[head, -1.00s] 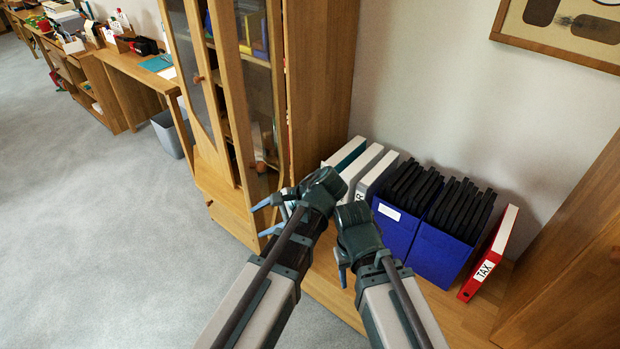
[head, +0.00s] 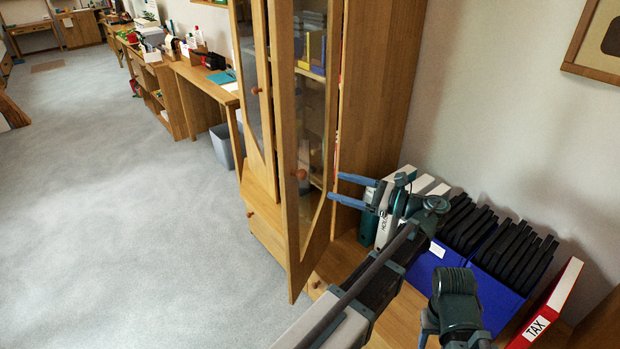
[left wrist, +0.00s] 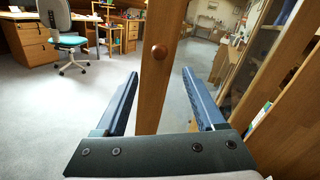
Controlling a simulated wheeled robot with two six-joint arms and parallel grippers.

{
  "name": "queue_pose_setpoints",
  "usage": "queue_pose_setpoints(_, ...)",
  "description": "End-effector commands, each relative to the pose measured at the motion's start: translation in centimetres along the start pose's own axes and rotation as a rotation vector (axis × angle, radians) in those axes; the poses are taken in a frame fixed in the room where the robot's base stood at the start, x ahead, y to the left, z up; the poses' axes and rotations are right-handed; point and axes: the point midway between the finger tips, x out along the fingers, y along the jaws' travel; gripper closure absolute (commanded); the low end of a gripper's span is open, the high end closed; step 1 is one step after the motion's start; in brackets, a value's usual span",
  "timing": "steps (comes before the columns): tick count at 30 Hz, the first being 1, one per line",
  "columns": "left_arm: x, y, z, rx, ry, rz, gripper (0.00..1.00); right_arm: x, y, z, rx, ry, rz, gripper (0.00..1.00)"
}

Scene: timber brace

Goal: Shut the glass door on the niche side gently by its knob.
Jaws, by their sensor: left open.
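The niche-side glass door (head: 312,110) of the wooden cabinet stands open, its wooden frame swung out from the cabinet. Its round brown knob (head: 300,174) is on the frame's left upright. My left gripper (head: 334,187) is open and empty, to the right of the knob, with its blue fingers pointing left towards the door. In the left wrist view, the knob (left wrist: 159,51) and the door's upright appear between the spread fingers (left wrist: 160,76), beyond the tips; I see no contact. My right gripper (head: 430,325) is low in the head view, mostly hidden by its wrist.
The other glass door (head: 250,60) has its own knob (head: 256,90). White binders (head: 392,205), blue file boxes (head: 490,290) and a red TAX binder (head: 550,305) stand in the niche, close to my arms. Carpet (head: 130,200) is free at left.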

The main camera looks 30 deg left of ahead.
Motion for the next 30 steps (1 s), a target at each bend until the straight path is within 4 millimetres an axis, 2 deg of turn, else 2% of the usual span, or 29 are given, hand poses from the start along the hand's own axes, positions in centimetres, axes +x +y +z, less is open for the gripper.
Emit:
queue_pose_setpoints(1, 1.3, 0.2, 0.1, 0.000, -0.001, 0.004, 0.29, 0.0, 0.0, 0.0, 0.000, 0.000, 0.000, 0.50)
queue_pose_setpoints(6, 4.7, 0.2, 0.0, 0.000, 0.000, 0.004, 0.29, 0.0, 0.0, 0.0, 0.000, 0.000, 0.000, 0.50)
queue_pose_setpoints(15, 8.9, 0.1, 0.0, -0.001, 0.001, 0.001, 0.29, 0.0, 0.0, 0.0, 0.000, 0.000, 0.000, 0.50)
queue_pose_setpoints(21, 9.9, 0.0, 0.0, -0.001, 0.001, 0.000, 0.29, 0.0, 0.0, 0.0, 0.000, 0.000, 0.000, 0.50)
queue_pose_setpoints(29, 10.0, 0.0, 0.0, -0.001, 0.001, 0.000, 0.29, 0.0, 0.0, 0.0, 0.000, 0.000, 0.000, 0.50)
queue_pose_setpoints(30, 10.0, 0.0, 0.0, -0.001, 0.001, 0.000, 0.33, 0.0, 0.0, 0.0, 0.000, 0.000, 0.000, 0.50)
